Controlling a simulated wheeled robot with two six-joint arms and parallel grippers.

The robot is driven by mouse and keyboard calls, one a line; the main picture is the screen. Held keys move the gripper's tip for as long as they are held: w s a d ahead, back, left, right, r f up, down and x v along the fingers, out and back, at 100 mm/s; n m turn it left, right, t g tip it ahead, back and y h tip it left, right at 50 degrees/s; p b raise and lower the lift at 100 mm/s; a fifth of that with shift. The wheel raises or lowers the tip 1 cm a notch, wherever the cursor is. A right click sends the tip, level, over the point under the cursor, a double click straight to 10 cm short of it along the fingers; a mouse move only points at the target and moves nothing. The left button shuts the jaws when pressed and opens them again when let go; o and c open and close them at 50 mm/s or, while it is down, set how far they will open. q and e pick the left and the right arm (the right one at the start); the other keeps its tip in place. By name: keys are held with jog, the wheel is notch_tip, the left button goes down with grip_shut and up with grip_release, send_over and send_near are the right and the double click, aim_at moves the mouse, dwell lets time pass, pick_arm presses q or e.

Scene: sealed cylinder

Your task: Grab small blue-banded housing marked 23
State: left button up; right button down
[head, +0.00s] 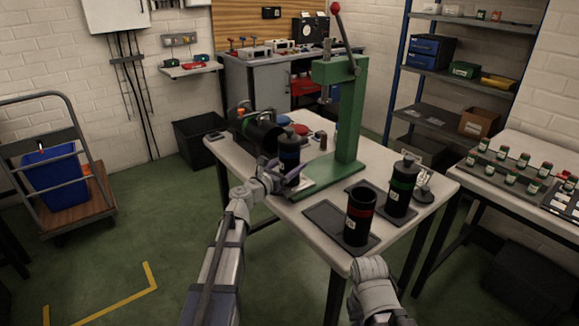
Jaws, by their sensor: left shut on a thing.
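The blue-banded housing (289,152) is a small dark upright cylinder near the left edge of the worktable, beside the green press. Its number is too small to read. My left gripper (277,175) is shut on its lower part, reaching in from the left. The fingers partly cover the housing, and I cannot tell whether its bottom touches the surface. My right arm (374,288) shows at the bottom, in front of the table; its gripper fingers are not visible.
A green press (347,125) with a red-knobbed lever stands mid-table. A red-banded cylinder (359,222) and a green-banded cylinder (401,188) stand on dark mats at the front right. A side table (530,160) is at right.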

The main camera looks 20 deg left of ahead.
aim_at(288, 137)
pick_arm(q)
grip_shut()
jog(key=shift+r, duration=0.1)
dwell(0.4)
notch_tip(288, 137, up, 10)
jog(key=p, duration=1)
